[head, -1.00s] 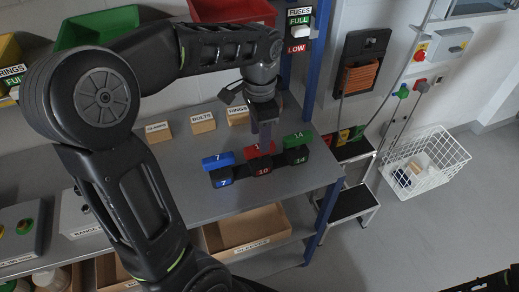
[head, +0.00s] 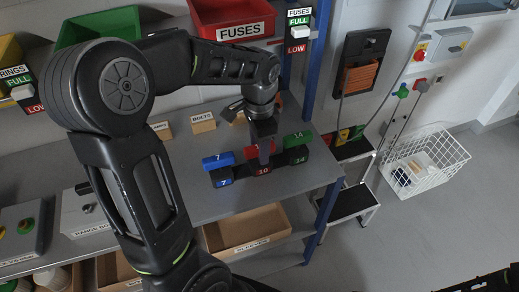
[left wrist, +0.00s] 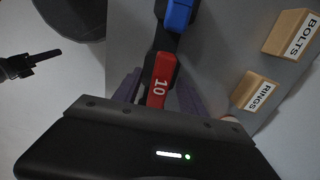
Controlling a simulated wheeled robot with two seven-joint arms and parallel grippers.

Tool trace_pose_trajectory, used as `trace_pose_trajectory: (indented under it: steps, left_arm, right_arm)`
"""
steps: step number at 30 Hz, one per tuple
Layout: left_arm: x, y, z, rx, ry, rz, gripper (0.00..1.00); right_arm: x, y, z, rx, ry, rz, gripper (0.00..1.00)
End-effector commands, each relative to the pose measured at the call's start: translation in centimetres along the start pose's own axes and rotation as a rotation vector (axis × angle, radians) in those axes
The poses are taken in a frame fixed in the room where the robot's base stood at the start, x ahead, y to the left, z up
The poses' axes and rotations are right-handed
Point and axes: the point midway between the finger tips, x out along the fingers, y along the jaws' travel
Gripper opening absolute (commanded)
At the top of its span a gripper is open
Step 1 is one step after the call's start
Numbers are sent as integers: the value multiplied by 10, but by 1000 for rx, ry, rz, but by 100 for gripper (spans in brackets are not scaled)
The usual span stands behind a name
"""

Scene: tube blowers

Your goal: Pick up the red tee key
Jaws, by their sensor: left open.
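The red tee key (head: 251,153) stands in the middle of a dark holder on the grey bench, above the red label 10. It shows red with a 10 in the left wrist view (left wrist: 160,82). My left gripper (head: 265,157) points down over it, open, with one finger on each side of the red piece in the left wrist view. The gripper hides part of the key in the head view. A dark part, possibly my right gripper (left wrist: 32,64), shows at the left of the left wrist view; its jaws are unclear.
A blue key (head: 218,160) marked 7 stands left of the red one and a green key (head: 297,139) marked 14 stands right. Small labelled blocks, including BOLTS (head: 203,123), lie behind. A blue post (head: 327,197) rises at the bench's right end.

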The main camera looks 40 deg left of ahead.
Motion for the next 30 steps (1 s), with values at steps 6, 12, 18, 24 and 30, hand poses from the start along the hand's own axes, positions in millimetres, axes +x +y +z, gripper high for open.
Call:
trace_pose_trajectory:
  steps: [6,12,18,24,30]
  left_arm:
    - [1,0,0,0,0,0,49]
    - [4,0,0,0,0,0,49]
    - [5,0,0,0,0,0,49]
    - [5,0,0,0,0,0,49]
    - [5,0,0,0,0,0,36]
  right_arm:
    - [0,0,0,0,0,0,36]
    - [2,1,0,0,0,0,36]
    - [2,1,0,0,0,0,36]
    - [2,1,0,0,0,0,36]
    - [2,1,0,0,0,0,36]
